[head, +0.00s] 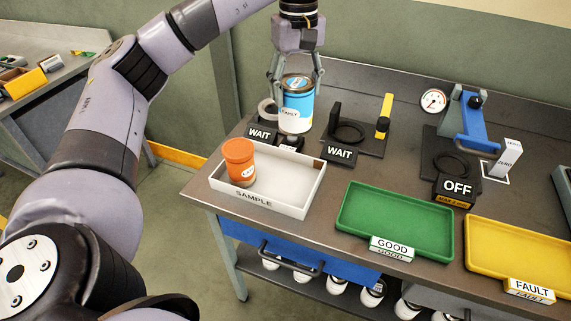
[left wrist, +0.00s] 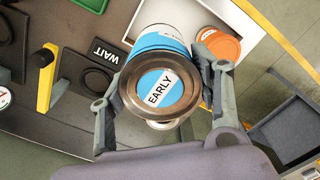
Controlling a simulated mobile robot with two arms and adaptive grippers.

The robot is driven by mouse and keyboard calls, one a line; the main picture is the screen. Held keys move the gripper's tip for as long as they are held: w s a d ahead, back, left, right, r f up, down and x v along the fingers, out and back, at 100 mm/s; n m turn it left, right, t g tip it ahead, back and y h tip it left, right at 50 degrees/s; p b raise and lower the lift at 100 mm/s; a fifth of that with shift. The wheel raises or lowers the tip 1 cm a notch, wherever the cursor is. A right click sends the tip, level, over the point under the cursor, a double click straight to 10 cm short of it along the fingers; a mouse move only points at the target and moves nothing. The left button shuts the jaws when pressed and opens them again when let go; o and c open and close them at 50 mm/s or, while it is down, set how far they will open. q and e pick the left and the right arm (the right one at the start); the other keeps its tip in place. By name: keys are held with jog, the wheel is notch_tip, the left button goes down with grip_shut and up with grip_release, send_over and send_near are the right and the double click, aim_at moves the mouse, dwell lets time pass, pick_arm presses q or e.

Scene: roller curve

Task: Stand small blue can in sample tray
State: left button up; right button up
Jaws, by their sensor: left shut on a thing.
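The small blue can (head: 298,104) has a blue upper band, a white lower part and a brown rim. My left gripper (head: 296,88) is shut around it and holds it upright behind the sample tray, near the WAIT signs. In the left wrist view its lid (left wrist: 158,92) reads EARLY, with a finger on each side. The white sample tray (head: 285,208) is at the table's front left; an orange can (head: 239,163) stands in its left part, and the right part is bare. The tray (left wrist: 262,52) and orange can (left wrist: 218,46) also show in the wrist view. My right gripper is not in view.
Two black stands with WAIT signs (head: 341,152) are behind the tray. A green GOOD tray (head: 395,222) and a yellow FAULT tray (head: 520,250) lie empty to the right. A press (head: 470,130) with an OFF sign stands behind them.

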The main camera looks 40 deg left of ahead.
aim_at(291, 121)
pick_arm(q)
jog(key=f, duration=0.2)
jog(key=s+f, duration=0.1)
jog(key=f, duration=0.4)
jog(key=shift+s+a+f, duration=0.1)
jog(key=shift+s+f, duration=0.1)
jog(key=shift+f, duration=0.05)
jog(key=f, duration=0.4)
jog(key=f+p, duration=0.1)
jog(key=f, duration=0.3)
jog(key=f+p, duration=0.1)
jog(key=f, duration=0.2)
jog(key=shift+w+f, duration=0.25)
jog(key=shift+f, duration=0.15)
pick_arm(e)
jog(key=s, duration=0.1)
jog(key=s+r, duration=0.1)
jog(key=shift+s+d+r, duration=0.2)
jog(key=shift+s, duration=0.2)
pick_arm(q)
jog(key=o, duration=1.4)
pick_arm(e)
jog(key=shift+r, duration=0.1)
